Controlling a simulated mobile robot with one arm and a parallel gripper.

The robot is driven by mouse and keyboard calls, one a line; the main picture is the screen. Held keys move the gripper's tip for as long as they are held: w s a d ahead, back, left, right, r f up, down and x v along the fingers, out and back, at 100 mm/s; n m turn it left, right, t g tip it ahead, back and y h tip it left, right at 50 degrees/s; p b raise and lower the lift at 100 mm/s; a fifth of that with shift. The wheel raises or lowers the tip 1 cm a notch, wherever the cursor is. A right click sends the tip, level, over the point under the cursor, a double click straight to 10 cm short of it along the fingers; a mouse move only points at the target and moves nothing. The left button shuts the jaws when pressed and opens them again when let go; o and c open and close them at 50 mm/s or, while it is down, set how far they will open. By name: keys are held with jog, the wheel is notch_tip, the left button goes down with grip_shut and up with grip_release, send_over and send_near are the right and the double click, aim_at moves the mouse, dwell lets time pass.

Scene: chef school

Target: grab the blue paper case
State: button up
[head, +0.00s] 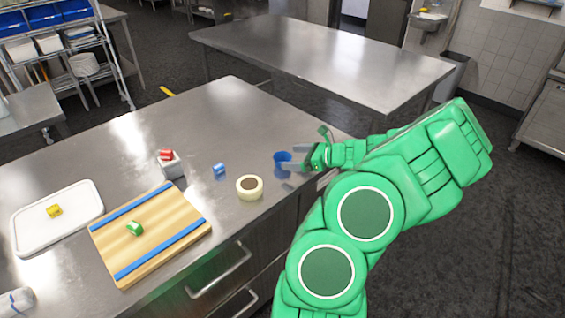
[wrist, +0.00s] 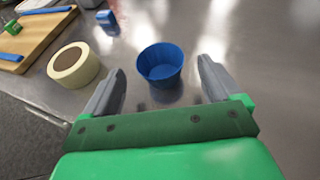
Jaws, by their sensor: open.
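The blue paper case (wrist: 160,66) is a small round cup with fluted sides. It stands upright on the steel table. In the wrist view it lies ahead of my gripper (wrist: 158,88), roughly centred between the two grey fingers. The fingers are apart with nothing between them but bare table and part of the cup's near side. In the head view the blue paper case (head: 282,157) is at the table's right part, close to the tips of my gripper (head: 287,160), which partly overlap it. Whether a finger touches it cannot be told.
A roll of cream tape (head: 250,187) stands left of the case, with a small blue block (head: 219,169) beyond it. A wooden board (head: 150,246) with a green item, a white tray (head: 22,232) and a grey box (head: 171,165) are further left. The table's far area is clear.

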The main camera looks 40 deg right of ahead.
aim_at(275, 157)
jog(key=shift+x, duration=2.45)
jog(key=shift+r, duration=0.1)
jog(key=c, duration=1)
jog(key=shift+r, duration=0.15)
